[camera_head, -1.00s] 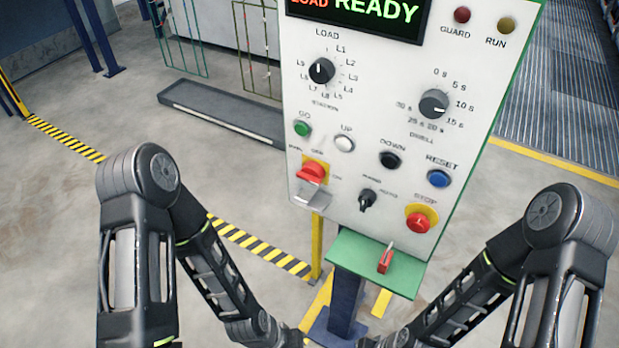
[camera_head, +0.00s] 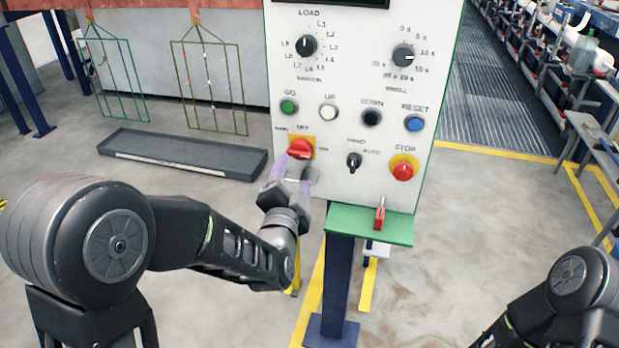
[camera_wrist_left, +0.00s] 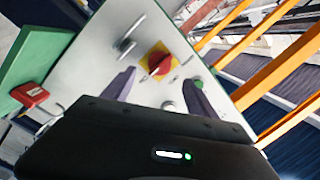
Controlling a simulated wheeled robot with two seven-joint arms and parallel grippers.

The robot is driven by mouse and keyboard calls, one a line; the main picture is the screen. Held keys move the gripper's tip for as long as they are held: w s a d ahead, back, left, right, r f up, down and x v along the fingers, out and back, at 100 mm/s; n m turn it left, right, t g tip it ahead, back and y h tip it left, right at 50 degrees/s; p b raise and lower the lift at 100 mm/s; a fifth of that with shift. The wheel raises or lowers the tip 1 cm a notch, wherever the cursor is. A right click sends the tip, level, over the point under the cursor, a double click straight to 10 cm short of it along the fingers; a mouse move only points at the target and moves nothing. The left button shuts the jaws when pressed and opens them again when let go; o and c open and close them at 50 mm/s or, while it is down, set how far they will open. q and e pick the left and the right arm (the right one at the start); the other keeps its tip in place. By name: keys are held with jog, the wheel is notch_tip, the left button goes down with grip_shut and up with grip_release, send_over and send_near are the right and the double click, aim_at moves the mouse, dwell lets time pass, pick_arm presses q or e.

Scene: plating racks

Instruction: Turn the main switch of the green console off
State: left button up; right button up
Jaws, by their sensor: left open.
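The green-edged console (camera_head: 345,195) has a white face with knobs and buttons. Its main switch (camera_head: 301,147) is a red rotary handle on a yellow plate, with OFF lettered above and ON to the right. I cannot tell its exact setting. My left gripper (camera_head: 288,174) is open just below and in front of the switch, hiding the panel beneath it. In the left wrist view the switch (camera_wrist_left: 158,63) lies ahead, between and beyond the open, empty fingers (camera_wrist_left: 160,90); no contact is visible. My right arm shows at bottom right, its gripper out of frame.
The red STOP button (camera_head: 403,170), HAND/AUTO selector (camera_head: 354,161), green GO button (camera_head: 288,107) and white UP button (camera_head: 328,112) are nearby. A grey tray (camera_head: 180,155) lies on the floor at left.

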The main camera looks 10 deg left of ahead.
aim_at(299, 156)
pick_arm(q)
jog(key=shift+w+a+p, duration=0.15)
jog(key=shift+w, duration=1.9)
jog(key=shift+w+a+p, duration=0.1)
jog(key=shift+w+p, duration=0.05)
jog(key=shift+w, duration=1.85)
jog(key=shift+c, duration=0.5)
jog(key=c, duration=1.3)
jog(key=shift+o, duration=0.2)
